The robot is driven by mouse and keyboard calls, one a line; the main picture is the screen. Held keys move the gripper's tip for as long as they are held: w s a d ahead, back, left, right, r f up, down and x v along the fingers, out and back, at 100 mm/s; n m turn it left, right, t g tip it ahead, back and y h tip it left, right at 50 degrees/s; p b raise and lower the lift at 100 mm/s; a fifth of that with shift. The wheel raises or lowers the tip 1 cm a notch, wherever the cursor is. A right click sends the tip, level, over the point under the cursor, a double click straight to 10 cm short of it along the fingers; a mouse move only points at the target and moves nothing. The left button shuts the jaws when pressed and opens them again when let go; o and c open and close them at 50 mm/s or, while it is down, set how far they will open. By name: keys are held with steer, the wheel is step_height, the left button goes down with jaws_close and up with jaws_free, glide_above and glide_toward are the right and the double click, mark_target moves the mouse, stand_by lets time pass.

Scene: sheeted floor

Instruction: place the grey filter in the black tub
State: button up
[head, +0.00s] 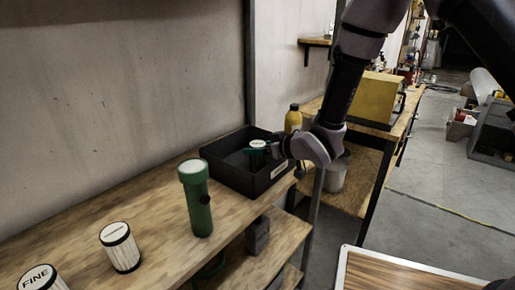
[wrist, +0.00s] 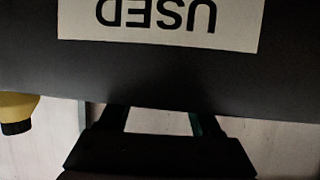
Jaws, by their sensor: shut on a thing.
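The black tub (head: 225,176) stands on the wooden bench near its far right end, with a white label on its outer wall. In the wrist view the black wall (wrist: 60,75) carries a label that reads USED, upside down. The grey filter (head: 258,143), dark with a white lettered top, shows upright within the tub's outline. My gripper (head: 266,151) is shut on it, reaching in over the tub's right side. I cannot tell whether the filter touches the tub's floor. In the wrist view my gripper's fingers (wrist: 160,122) pass partly behind the black wall, and the filter is hidden.
A green canister (head: 198,208) stands upright in front of the tub. Two pale filters, one plain-sided (head: 122,252) and one marked FINE (head: 42,278), stand nearer on the bench. A yellow bottle (head: 293,120) is behind the tub. A grey bucket (head: 338,175) sits lower right.

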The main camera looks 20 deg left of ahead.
steer(key=o, duration=1.4)
steer(key=shift+f, duration=0.1)
steer(key=shift+d+r, duration=0.25)
steer(key=shift+d, duration=0.05)
steer(key=v, duration=1.1)
steer(key=shift+r, duration=0.2)
steer(key=shift+s+d, duration=0.1)
steer(key=shift+d, duration=0.05)
